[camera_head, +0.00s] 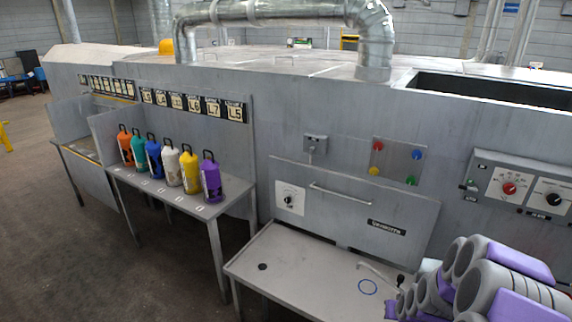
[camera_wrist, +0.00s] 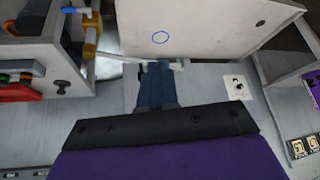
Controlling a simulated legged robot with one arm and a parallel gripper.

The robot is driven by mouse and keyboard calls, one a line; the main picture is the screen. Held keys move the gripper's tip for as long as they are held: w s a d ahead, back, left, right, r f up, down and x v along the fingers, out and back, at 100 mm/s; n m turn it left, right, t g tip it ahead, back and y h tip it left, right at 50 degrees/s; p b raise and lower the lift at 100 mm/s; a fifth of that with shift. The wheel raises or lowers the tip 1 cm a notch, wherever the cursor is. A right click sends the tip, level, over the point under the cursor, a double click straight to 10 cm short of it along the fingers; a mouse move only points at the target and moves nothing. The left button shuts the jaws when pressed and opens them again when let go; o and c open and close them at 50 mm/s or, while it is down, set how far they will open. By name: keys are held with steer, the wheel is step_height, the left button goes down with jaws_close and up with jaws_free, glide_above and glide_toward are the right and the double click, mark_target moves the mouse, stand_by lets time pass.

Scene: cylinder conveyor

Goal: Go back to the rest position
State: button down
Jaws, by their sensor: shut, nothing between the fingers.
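My gripper (camera_wrist: 158,68) shows in the wrist view as two blue fingers shut together, with nothing between them. It reaches out beyond the dark edge and purple part of my wrist. In the head view my arm fills the lower right corner, and its end is hard to make out there. I cannot tell whether the fingertips touch anything.
Several bottle-like cylinders, including a purple one (camera_head: 211,180) and an orange one (camera_head: 125,148), stand upright in a row on a side shelf (camera_head: 205,208). A grey machine wall carries a lamp panel (camera_head: 398,160), a dial panel (camera_head: 520,190) and a handle (camera_head: 340,195). Floor at left is clear.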

steer(key=s+a+r+n+g+y+b, duration=0.15)
steer(key=s+a+r+g, duration=0.25)
steer(key=s+a+r, duration=0.9)
steer(key=s+a+r+g+b, duration=0.1)
steer(key=s+a+r+g, duration=0.1)
steer(key=s, duration=0.9)
steer(key=s+a+r+g, duration=0.2)
steer(key=s+a+r, duration=0.2)
steer(key=s, duration=0.8)
steer(key=shift+s+a+r+n+b, duration=0.25)
steer(key=shift+r+n+b, duration=0.2)
steer(key=shift+r, duration=0.25)
